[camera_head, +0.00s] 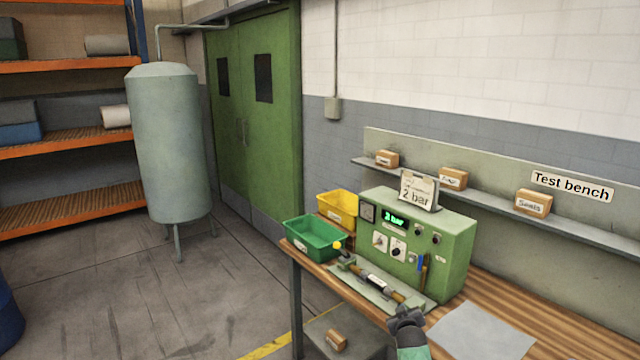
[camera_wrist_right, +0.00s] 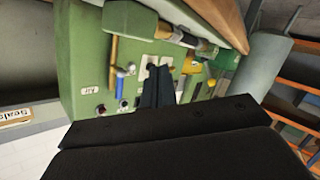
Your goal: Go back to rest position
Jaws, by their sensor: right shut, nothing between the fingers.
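My right gripper (camera_head: 405,318) is at the front edge of the bench, in front of the green test box (camera_head: 452,258). Its dark fingers (camera_wrist_right: 158,88) show together in the right wrist view, shut and empty, with the box's panel behind them. A dark cylinder with brass-coloured ends (camera_head: 376,281) lies in the fixture on the bench, left of the gripper. It also shows at the top of the right wrist view (camera_wrist_right: 178,33). My left gripper is in neither view.
The wooden bench (camera_head: 520,310) holds a green bin (camera_head: 313,238), a yellow bin (camera_head: 338,208) and a white sheet (camera_head: 480,332). A shelf (camera_head: 480,200) with small boxes runs behind. A grey tank (camera_head: 168,145) stands left. Open floor (camera_head: 150,290) lies left of the bench.

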